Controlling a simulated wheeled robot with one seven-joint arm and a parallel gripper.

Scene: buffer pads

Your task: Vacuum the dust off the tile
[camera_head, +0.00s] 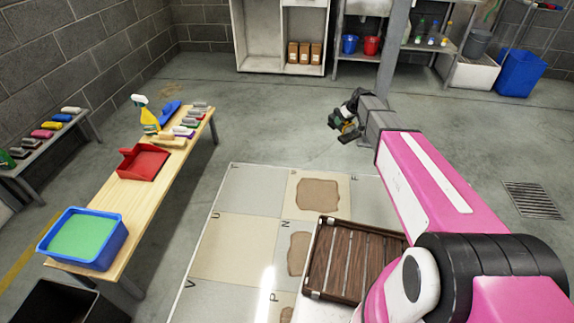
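The floor tiles (248,191) form a lettered grid of grey and beige squares. Brown dust patches lie on several tiles: one on the upper beige tile (317,194), one on the tile marked N (299,253), and part of one at the bottom edge (286,315). My gripper (344,122) is beyond the grid's far edge, at the end of my pink arm. I cannot make out a vacuum.
A brown slatted wooden rack (352,258) covers part of the tiles. A wooden bench (128,208) at left bears a blue tub with a green pad (84,239), a red dustpan (142,162), a spray bottle (146,116) and several brushes. Open floor lies behind the tiles.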

